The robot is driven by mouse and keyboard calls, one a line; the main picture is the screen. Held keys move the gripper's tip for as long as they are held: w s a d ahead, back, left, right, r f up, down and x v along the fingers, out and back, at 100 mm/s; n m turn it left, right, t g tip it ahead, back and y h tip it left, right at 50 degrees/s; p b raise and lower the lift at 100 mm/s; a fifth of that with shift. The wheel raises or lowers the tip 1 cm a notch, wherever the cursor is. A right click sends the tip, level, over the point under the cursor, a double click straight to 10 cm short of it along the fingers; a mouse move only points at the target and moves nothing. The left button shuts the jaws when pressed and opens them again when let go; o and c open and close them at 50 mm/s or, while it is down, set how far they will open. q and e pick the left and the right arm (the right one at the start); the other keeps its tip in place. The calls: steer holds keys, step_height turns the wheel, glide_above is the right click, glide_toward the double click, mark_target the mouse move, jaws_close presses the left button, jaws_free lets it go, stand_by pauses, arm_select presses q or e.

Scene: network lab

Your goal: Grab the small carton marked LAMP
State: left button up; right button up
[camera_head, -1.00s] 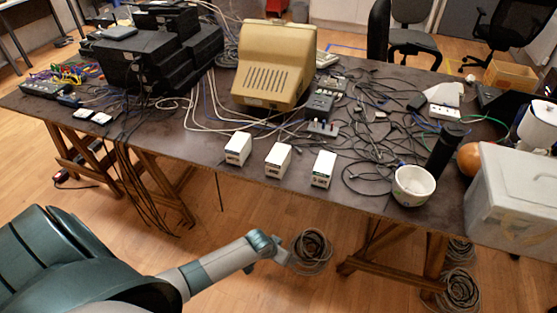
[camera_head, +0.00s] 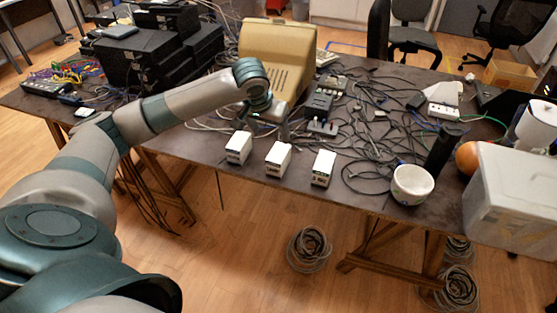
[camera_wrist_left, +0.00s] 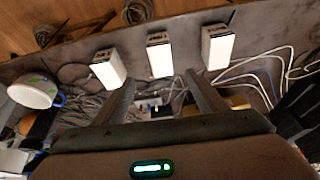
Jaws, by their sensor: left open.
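Three small white cartons stand in a row near the table's front edge: a left one (camera_head: 238,148), a middle one (camera_head: 278,159) and a right one (camera_head: 323,168). Their dark labels are too small to read, so I cannot tell which is marked LAMP. In the left wrist view the row is reversed: the right one (camera_wrist_left: 108,69), the middle one (camera_wrist_left: 160,55), the left one (camera_wrist_left: 217,47). My left gripper (camera_head: 283,131) is just behind the cartons, above the table. Its fingers (camera_wrist_left: 160,80) are apart and empty, with the middle carton beyond them. My right gripper is not seen.
A beige monitor (camera_head: 273,50) stands behind my left gripper. Tangled cables (camera_head: 375,130) cover the table's right half. The front strip around the cartons is mostly clear.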

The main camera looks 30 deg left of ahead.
mark_target(278, 153)
arm_select(q)
steer(key=shift+w+a+r, duration=0.1)
steer(key=shift+a+r, duration=0.25)
steer(key=shift+a, duration=0.1)
steer(key=p+x, duration=0.2)
steer(key=x, duration=1)
steer(key=shift+w+f+p, duration=0.1)
steer(key=shift+p, duration=0.25)
steer(key=shift+w+d+f+p, duration=0.1)
steer(key=shift+w+f+p, duration=0.1)
steer(key=shift+f+p, duration=0.35)
steer(key=x, duration=0.3)
steer(key=shift+d+p, duration=0.15)
steer(key=shift+p, duration=0.25)
steer(key=shift+w+f, duration=0.15)
steer(key=shift+f, duration=0.35)
steer(key=shift+f, duration=0.2)
steer(key=shift+c, duration=0.3)
